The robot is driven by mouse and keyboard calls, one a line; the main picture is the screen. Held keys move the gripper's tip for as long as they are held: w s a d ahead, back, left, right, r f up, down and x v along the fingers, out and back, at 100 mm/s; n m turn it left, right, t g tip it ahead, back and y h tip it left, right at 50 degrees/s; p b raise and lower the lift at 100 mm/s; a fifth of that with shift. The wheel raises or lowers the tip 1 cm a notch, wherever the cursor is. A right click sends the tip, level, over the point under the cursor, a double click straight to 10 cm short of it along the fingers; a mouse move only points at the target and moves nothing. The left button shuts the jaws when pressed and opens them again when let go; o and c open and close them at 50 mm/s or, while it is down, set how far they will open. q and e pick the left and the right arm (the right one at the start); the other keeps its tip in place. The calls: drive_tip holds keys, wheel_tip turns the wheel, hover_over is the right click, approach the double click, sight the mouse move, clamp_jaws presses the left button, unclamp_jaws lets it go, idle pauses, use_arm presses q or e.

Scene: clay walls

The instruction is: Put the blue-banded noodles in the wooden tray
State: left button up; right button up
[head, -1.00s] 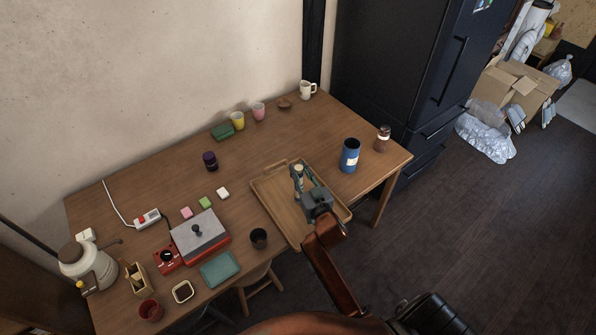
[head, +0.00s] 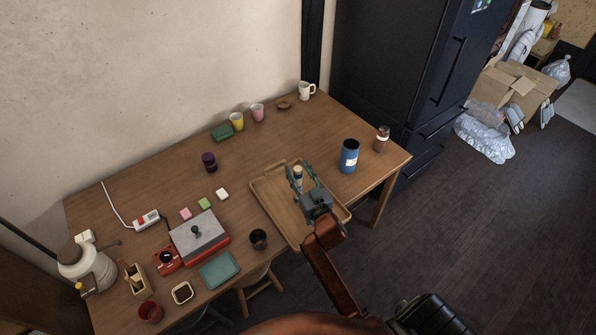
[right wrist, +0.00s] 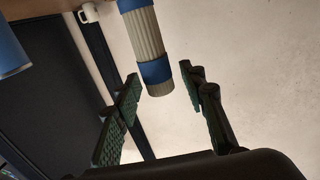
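The blue-banded noodles (head: 298,176), a pale ribbed bundle with blue bands, are at the wooden tray (head: 268,202), seemingly upright over its far part. Their foot is hard to make out, so I cannot tell if it touches the tray floor. In the right wrist view the noodles (right wrist: 147,38) run out of the top edge. My right gripper (head: 302,179) is open around one end of them. In the wrist view its fingertips (right wrist: 162,76) stand on either side with gaps, touching neither side. My left gripper is not in view.
A blue canister (head: 349,156) and a brown jar (head: 382,139) stand right of the tray. A dark cup (head: 258,239) and a red-based appliance (head: 200,238) are to its left. Cups and a white mug (head: 307,89) line the wall side. Bare table lies behind the tray.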

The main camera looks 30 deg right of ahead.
drive_tip(key=s+a+p, duration=0.1)
drive_tip(key=s+a, duration=0.1)
drive_tip(key=s, duration=0.9)
drive_tip(key=shift+s, duration=0.35)
drive_tip(key=shift+a, duration=0.1)
